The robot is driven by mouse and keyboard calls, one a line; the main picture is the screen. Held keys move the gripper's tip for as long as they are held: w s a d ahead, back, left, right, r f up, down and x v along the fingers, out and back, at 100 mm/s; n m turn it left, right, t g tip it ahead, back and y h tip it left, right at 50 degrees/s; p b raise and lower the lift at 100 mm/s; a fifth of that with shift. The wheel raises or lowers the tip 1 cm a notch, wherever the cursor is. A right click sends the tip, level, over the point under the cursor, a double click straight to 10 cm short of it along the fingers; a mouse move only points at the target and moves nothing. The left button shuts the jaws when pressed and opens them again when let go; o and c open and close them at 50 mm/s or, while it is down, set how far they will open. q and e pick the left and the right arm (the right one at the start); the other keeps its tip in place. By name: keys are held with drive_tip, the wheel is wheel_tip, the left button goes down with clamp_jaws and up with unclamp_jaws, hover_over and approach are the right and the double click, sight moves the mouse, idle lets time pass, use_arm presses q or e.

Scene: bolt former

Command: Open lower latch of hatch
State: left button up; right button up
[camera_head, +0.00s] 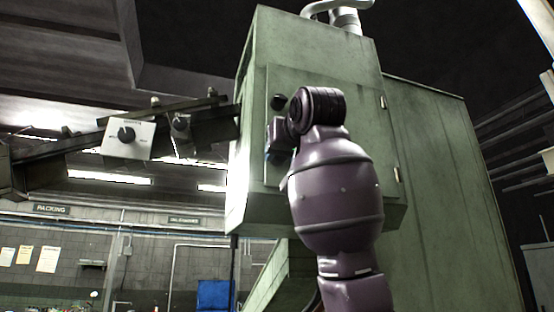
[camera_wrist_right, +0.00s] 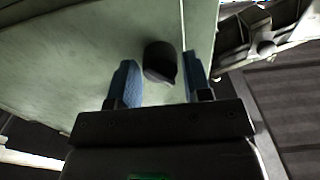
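The hatch (camera_head: 345,90) is a flat green door on the front of the green machine. Its upper latch, a black round knob (camera_head: 278,101), shows at the door's left edge. The lower latch is hidden in the head view behind my right gripper (camera_head: 272,150). In the right wrist view a black latch knob (camera_wrist_right: 159,62) stands between the two blue fingers of my right gripper (camera_wrist_right: 158,70). The fingers are apart, with a small gap visible on each side of the knob. My left gripper is in neither view.
A dark conveyor rail (camera_head: 75,142) with a pale control box (camera_head: 128,138) runs into the machine's left side. Hinges (camera_head: 383,102) show at the door's right edge. A blue panel (camera_head: 214,294) stands low in the background.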

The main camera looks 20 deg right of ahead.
clamp_jaws()
drive_tip(key=m+b, duration=0.1)
drive_tip(key=m, duration=0.6)
drive_tip(key=shift+m, duration=0.4)
drive_tip(key=o, duration=0.6)
unclamp_jaws()
drive_tip(key=shift+s+d+b, duration=0.15)
drive_tip(key=shift+s+b, duration=1.35)
drive_tip(key=shift+s, duration=2.5)
